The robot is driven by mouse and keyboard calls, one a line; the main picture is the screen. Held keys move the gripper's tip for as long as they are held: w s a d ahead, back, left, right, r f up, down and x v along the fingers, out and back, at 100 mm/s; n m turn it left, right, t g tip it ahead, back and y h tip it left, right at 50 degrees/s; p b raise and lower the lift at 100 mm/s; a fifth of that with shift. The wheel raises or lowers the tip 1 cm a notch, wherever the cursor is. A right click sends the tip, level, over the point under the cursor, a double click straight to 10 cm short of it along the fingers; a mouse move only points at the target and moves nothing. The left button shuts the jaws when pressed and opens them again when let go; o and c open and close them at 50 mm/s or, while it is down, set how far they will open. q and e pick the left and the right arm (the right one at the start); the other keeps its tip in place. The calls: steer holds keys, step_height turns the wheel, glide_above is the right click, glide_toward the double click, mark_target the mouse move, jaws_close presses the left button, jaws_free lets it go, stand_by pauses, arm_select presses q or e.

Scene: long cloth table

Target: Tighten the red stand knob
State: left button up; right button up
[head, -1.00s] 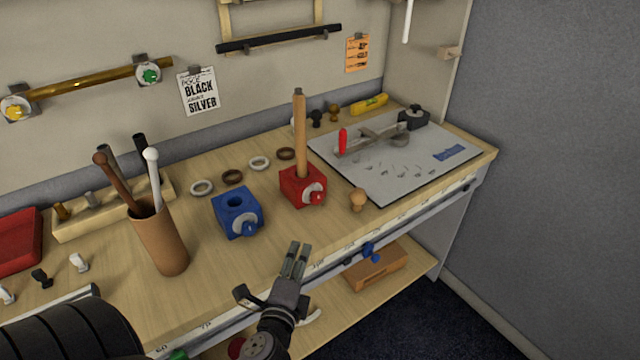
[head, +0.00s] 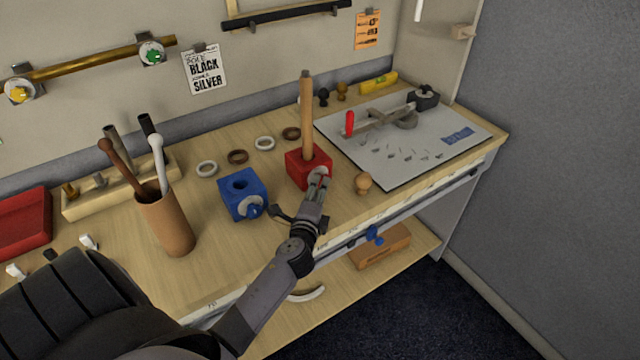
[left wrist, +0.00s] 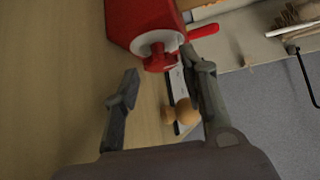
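The red stand (head: 299,168) is a block on the table with an upright wooden pole (head: 306,110) in it. Its red knob (left wrist: 158,62) sits on a pale round collar (left wrist: 160,41) on the stand's face in the left wrist view. In the head view my left gripper (head: 317,183) is at the stand's front and covers most of the knob. In the left wrist view the fingers of my left gripper (left wrist: 162,68) are apart, with the knob near the fingertips and between them. I cannot tell whether they touch it. My right gripper is not in view.
A blue stand (head: 240,193) with a blue knob is just left. A brown cup (head: 168,225) of rods stands farther left. Several rings lie behind the stands.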

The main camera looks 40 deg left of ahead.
mark_target(321, 179)
arm_select(q)
steer(key=shift+x, duration=1.05)
steer(key=shift+w+a, duration=0.2)
steer(key=shift+w, duration=0.05)
steer(key=c, duration=0.8)
steer(key=shift+c, duration=0.3)
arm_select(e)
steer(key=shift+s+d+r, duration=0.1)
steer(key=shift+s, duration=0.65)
